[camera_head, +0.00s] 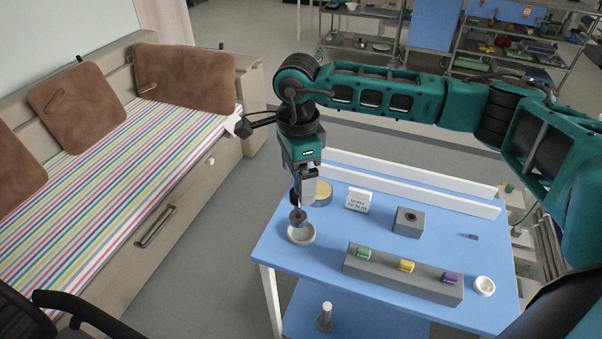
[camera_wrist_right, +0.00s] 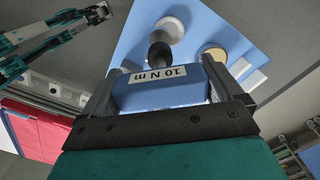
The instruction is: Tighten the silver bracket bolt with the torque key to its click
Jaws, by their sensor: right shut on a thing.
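My right gripper (camera_head: 303,188) is shut on the torque key (camera_wrist_right: 162,88), a blue-bodied tool labelled "10 N m". The key's dark, rounded end (camera_head: 298,216) points down at a white round dish (camera_head: 301,235) near the table's left edge; I cannot tell whether they touch. A grey block (camera_head: 408,224) with a dark round hole or bolt head on top stands to the right of the dish. I cannot pick out the silver bolt for certain. What appears to be my left gripper (camera_wrist_right: 98,12) is small at the right wrist view's upper left, its jaws unclear.
The blue table (camera_head: 335,240) holds a grey bar (camera_head: 385,275) with green, yellow and purple pieces, a second white dish (camera_head: 484,286), a yellow-topped can (camera_head: 322,193) and a small white sign (camera_head: 357,201). White rails (camera_head: 430,188) line the back. A striped couch (camera_head: 130,165) is left.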

